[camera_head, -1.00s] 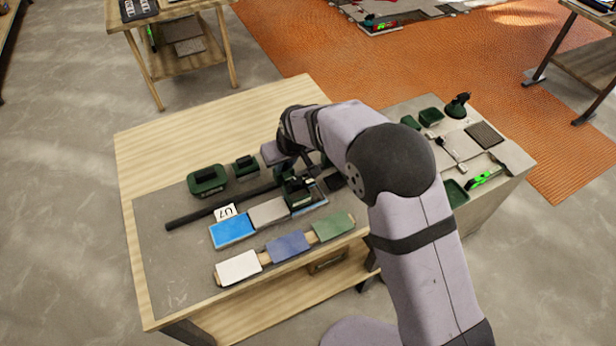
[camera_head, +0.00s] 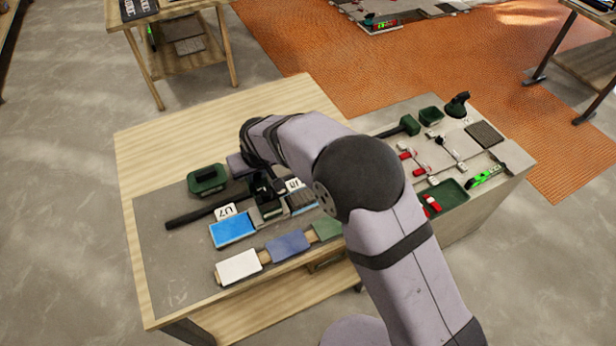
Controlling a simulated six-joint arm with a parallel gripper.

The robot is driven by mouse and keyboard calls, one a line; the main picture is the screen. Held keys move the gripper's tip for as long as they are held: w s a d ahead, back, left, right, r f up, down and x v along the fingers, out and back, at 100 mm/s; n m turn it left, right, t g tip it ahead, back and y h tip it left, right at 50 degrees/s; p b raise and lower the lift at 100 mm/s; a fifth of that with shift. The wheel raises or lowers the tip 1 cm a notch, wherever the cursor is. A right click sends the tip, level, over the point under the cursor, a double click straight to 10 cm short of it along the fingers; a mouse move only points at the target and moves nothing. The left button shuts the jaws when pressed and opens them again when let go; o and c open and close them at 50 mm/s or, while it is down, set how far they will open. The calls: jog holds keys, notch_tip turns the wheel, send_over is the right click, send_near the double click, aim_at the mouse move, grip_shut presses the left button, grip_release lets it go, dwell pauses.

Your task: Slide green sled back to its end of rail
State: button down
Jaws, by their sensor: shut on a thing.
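My gripper (camera_head: 266,188) is over the tile row, shut on the green sled, which is mostly hidden by the fingers and looks nearly black here. The dark rail (camera_head: 200,215) runs from the left of the mat up to the right and passes behind my gripper. Its left part is bare, and its right part is hidden by my arm. In the row in front of the rail are a bright blue tile (camera_head: 233,229), a grey tile partly covered by the gripper, and a darker tile (camera_head: 302,203) at right. I cannot tell exactly how the sled meets the rail.
A dark green box (camera_head: 207,180) stands behind the rail. White (camera_head: 239,266), blue (camera_head: 288,245) and green (camera_head: 327,230) tiles lie along the front edge. A label card (camera_head: 226,211) stands by the blue tile. The right-hand table (camera_head: 484,208) holds tools and trays.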

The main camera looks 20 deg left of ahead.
jog(key=shift+s+a+b, duration=0.55)
jog(key=shift+s+a, duration=4)
jog(key=shift+s, duration=0.05)
jog(key=s+a, duration=0.6)
jog(key=shift+p, duration=0.35)
jog(key=shift+s+a, duration=0.1)
jog(key=c, duration=1.7)
grip_release()
jog(key=shift+r, duration=0.15)
notch_tip(320, 180, up, 7)
jog(key=p, duration=0.4)
jog(key=shift+p, duration=0.3)
